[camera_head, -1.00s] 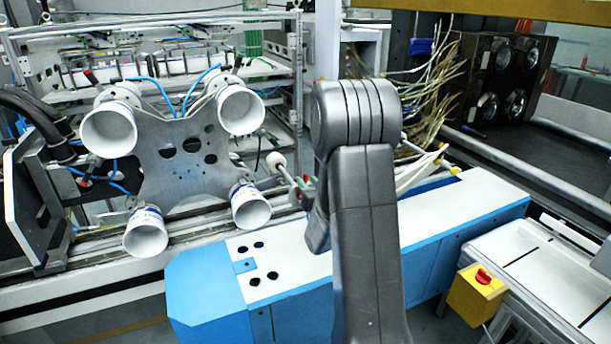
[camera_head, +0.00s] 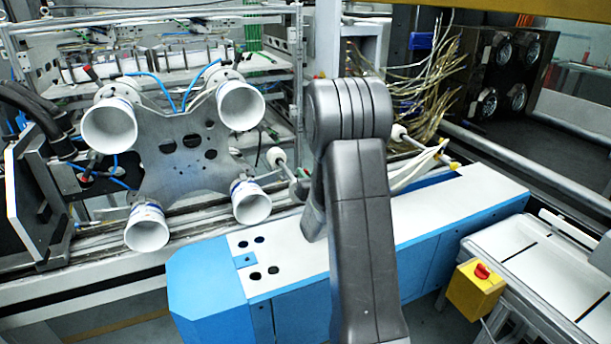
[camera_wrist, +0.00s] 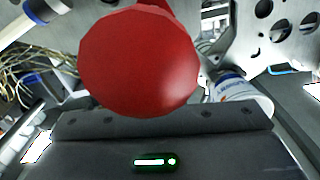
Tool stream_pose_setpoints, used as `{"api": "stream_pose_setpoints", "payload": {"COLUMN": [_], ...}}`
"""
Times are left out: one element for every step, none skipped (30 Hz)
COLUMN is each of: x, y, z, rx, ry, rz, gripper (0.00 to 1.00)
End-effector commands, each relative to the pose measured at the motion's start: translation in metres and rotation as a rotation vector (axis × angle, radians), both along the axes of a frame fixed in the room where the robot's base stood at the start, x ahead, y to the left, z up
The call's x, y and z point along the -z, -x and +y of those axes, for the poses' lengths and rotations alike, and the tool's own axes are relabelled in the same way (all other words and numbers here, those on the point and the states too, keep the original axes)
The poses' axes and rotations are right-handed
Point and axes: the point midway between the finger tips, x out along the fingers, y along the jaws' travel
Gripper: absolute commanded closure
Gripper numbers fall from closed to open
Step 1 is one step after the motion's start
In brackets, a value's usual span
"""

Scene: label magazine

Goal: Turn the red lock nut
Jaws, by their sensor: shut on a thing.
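The red lock nut (camera_wrist: 138,62) shows large and close in the upper middle of the wrist view, with a rounded, faceted red face. My gripper (camera_wrist: 160,125) shows as a dark grey body along the bottom, with a small green light. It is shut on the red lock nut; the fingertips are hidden. In the head view my grey arm reaches over the white-topped blue machine and hides the nut and gripper.
A metal plate (camera_head: 185,185) with several white cups, including one at upper left (camera_head: 109,126), stands left of my arm. The blue machine (camera_head: 205,285) lies below it. A yellow box with a red knob (camera_head: 470,292) is at right. Loose cables (camera_head: 425,75) hang behind my arm.

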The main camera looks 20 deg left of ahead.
Motion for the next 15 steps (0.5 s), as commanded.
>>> {"api": "stream_pose_setpoints", "payload": {"x": [0.0017,0.0024,0.0035,0.0042,0.0046,0.0048,0.0052,0.005,0.0046,0.0046,0.0044,0.0037,0.0032,0.0029,0.0024], "y": [0.0003,0.0005,0.0009,0.0013,0.0017,0.0023,0.0028,0.0033,0.004,0.0045,0.0049,0.0055,0.0059,0.0063,0.0067], "z": [0.0004,0.0007,0.0012,0.0015,0.0019,0.0025,0.0029,0.0034,0.004,0.0045,0.005,0.0055,0.0058,0.0061,0.0065], "rx": [0.0,-0.001,-0.001,-0.001,-0.001,0.0,0.0,0.0,0.0,-0.001,-0.001,-0.001,-0.001,-0.001,-0.001], "ry": [0.004,0.007,0.013,0.017,0.024,0.033,0.039,0.046,0.056,0.062,0.069,0.077,0.083,0.088,0.094], "rz": [-0.006,-0.01,-0.018,-0.025,-0.032,-0.044,-0.052,-0.06,-0.072,-0.081,-0.087,-0.097,-0.104,-0.109,-0.115], "gripper": [1.0,1.0,1.0,1.0,1.0,1.0,1.0,1.0,1.0,1.0,1.0,1.0,1.0,1.0,1.0]}}
